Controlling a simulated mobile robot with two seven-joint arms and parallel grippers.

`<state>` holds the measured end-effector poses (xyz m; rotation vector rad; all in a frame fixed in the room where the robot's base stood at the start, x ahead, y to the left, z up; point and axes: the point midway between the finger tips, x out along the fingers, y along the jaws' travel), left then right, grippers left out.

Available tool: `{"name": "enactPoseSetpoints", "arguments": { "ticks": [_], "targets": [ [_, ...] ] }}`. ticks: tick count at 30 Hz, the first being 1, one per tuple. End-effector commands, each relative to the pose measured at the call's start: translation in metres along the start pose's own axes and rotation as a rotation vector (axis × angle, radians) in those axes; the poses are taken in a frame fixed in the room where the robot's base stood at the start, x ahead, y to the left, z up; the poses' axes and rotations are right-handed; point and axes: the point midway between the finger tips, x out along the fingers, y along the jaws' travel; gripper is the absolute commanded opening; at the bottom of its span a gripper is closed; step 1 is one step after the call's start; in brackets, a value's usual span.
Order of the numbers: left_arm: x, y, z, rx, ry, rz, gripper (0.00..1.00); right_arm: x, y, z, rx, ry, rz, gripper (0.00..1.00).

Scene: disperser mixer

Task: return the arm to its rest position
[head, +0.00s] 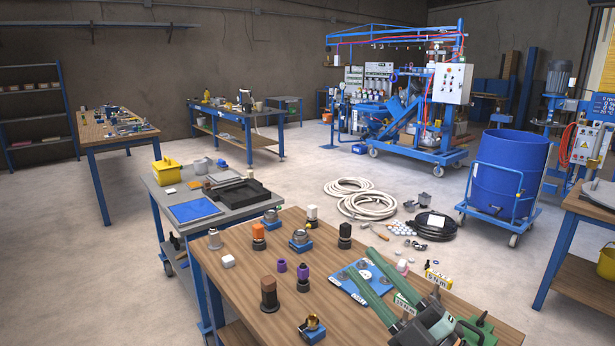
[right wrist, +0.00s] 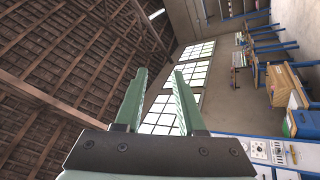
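My right gripper (head: 361,261) comes in from the lower right in the head view, above the near wooden table (head: 232,268). Its two green fingers are apart with nothing between them. In the right wrist view the fingers of the right gripper (right wrist: 160,78) are also spread and empty, against the roof, windows and a far wall. In the head view they pass in front of a blue plate (head: 342,281) on the table. My left gripper is not in view.
A blue drum (head: 509,170), hoses (head: 367,205) and a blue machine (head: 400,120) are farther back.

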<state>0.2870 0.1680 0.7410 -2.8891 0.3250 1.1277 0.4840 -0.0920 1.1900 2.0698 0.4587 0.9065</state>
Motion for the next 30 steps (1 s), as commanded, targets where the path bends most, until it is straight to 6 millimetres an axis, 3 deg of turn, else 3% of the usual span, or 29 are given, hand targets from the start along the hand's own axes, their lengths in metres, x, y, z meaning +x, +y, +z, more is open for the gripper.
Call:
{"name": "enactPoseSetpoints", "arguments": {
  "ticks": [4, 7, 10, 13, 18, 24, 30],
  "targets": [
    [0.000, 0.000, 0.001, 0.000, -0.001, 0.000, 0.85, -0.041, 0.007, 0.052, 0.205, -0.333, 0.167, 0.39],
    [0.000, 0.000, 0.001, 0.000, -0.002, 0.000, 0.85, -0.084, -0.006, 0.089, 0.332, -0.590, 0.218, 0.39],
    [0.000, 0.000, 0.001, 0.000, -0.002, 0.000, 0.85, -0.137, -0.034, 0.116, 0.458, -0.858, 0.216, 0.39],
    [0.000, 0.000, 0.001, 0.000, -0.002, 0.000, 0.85, -0.196, -0.073, 0.127, 0.581, -1.122, 0.159, 0.39],
    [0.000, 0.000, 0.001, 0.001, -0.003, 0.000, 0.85, -0.277, -0.129, 0.111, 0.741, -1.452, 0.002, 0.39],
    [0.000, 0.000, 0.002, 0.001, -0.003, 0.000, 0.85, -0.336, -0.170, 0.075, 0.867, -1.676, -0.180, 0.39],
    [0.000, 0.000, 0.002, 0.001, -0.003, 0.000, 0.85, -0.378, -0.195, 0.032, 0.968, -1.828, -0.362, 0.39]
  ]
}}
